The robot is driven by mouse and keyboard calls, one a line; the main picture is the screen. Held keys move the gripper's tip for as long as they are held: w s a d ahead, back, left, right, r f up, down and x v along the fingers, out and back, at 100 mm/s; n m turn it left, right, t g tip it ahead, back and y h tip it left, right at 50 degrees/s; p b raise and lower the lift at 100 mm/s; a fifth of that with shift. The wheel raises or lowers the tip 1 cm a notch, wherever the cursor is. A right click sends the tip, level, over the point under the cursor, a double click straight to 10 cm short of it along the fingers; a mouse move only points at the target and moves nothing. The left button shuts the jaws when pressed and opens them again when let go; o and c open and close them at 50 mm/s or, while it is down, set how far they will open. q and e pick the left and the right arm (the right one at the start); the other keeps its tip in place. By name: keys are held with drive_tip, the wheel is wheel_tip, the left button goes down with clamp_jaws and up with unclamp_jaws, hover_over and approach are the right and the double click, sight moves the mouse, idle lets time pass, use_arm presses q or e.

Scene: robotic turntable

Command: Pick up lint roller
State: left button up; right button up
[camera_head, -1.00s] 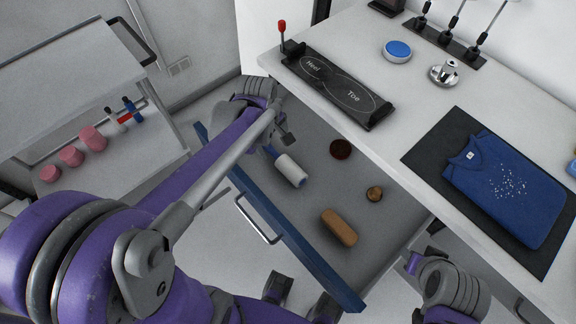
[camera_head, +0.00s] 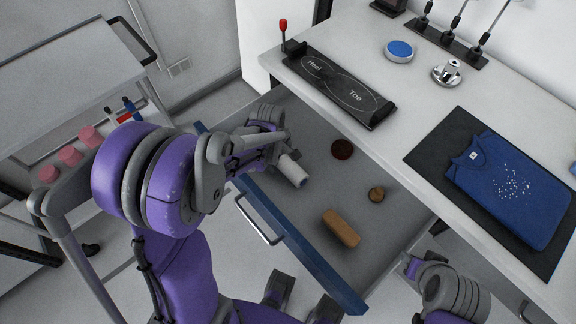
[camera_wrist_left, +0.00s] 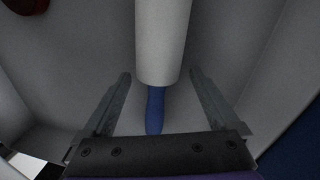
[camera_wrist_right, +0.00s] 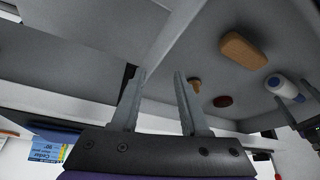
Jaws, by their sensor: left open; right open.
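The lint roller has a white roll and a blue handle. My right gripper (camera_wrist_right: 158,98) is open and empty. The lint roller also shows at the far right of the right wrist view (camera_wrist_right: 284,88).
The drawer (camera_head: 285,235) with a blue front also holds a brown brush (camera_head: 340,228), a dark red round item (camera_head: 342,149) and a small brown knob-like item (camera_head: 376,194). The tabletop with a folded blue shirt (camera_head: 508,188) overhangs the drawer's back. A cart (camera_head: 60,110) stands at left.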

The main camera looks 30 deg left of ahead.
use_arm(q)
drive_tip(key=c, duration=1.5)
drive_tip(key=shift+o, duration=0.2)
wheel_tip(320, 180, up, 10)
drive_tip(key=p, duration=0.1)
